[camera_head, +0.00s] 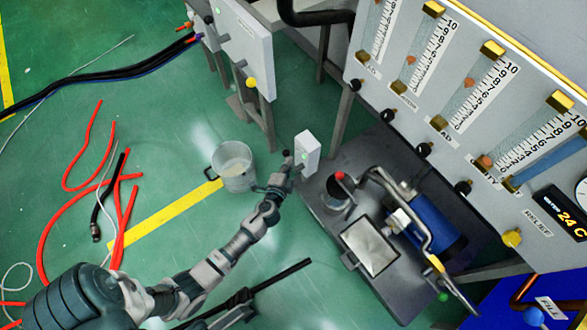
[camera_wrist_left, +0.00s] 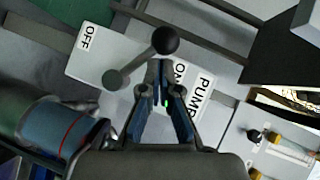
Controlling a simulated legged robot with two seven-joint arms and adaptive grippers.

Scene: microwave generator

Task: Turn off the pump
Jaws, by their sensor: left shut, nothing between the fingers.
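The white pump switch box (camera_head: 308,148) stands at the edge of the bench beside my left gripper (camera_head: 288,165). In the left wrist view, its white plate (camera_wrist_left: 148,72) carries the words OFF, ON and PUMP. A grey lever with a black ball knob (camera_wrist_left: 165,40) extends from its round pivot (camera_wrist_left: 115,79), with the knob nearer ON than OFF. My left gripper (camera_wrist_left: 162,72) is shut and empty, with its fingertips over the plate near ON, just below the knob in the picture. I cannot tell whether they touch the lever. A small green light shows between the fingers. My right gripper is not in view.
A metal bucket (camera_head: 234,166) stands on the floor left of the switch. A blue cylindrical motor (camera_head: 428,228) and bent pipes are on the dark bench (camera_head: 398,302). The gauge panel (camera_head: 455,100) rises behind. Red hoses (camera_head: 125,215) lie on the green floor.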

